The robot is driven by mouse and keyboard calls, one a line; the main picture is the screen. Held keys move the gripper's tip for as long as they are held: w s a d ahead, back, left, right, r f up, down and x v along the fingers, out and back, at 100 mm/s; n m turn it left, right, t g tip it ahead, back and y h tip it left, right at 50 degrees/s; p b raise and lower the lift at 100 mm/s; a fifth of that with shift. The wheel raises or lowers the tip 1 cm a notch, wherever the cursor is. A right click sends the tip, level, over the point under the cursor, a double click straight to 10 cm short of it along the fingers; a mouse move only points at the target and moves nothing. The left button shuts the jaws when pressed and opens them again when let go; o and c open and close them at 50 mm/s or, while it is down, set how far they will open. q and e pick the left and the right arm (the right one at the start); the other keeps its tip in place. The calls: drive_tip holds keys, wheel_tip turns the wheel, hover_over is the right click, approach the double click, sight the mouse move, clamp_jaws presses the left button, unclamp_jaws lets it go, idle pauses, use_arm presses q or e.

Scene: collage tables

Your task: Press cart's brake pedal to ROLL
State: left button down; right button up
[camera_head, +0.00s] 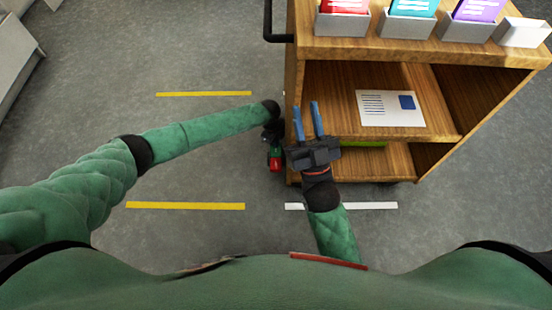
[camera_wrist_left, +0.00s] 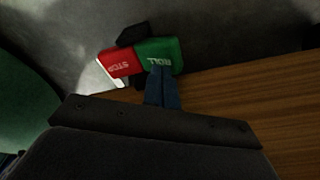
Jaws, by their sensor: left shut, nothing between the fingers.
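The brake pedal (camera_wrist_left: 140,57) has a red STOP half (camera_wrist_left: 120,64) and a green ROLL half (camera_wrist_left: 174,48). In the head view the pedal (camera_head: 275,160) is low at the left side of the wooden cart (camera_head: 415,50). My left gripper (camera_wrist_left: 161,70) is shut and empty. Its blue fingertips overlap the lower edge of the ROLL half; I cannot tell whether they touch it. In the head view my left gripper (camera_head: 271,138) is a small dark shape just above the pedal, its fingers unclear. My right gripper (camera_head: 306,104) is open and empty, in front of the cart's shelf.
The cart carries grey bins (camera_head: 342,24) with coloured cards on top and a printed sheet (camera_head: 391,108) on its shelf. A black handle (camera_head: 268,25) juts from its left side. Yellow floor lines (camera_head: 185,206) lie on the open grey floor to the left.

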use_arm(q)
drive_tip(key=shift+f+b, duration=0.8)
drive_tip(key=shift+f, duration=0.4)
idle(0.7)
drive_tip(key=shift+r+p, duration=2.85)
drive_tip(key=shift+r, duration=0.7)
drive_tip(key=shift+s+f, duration=0.1)
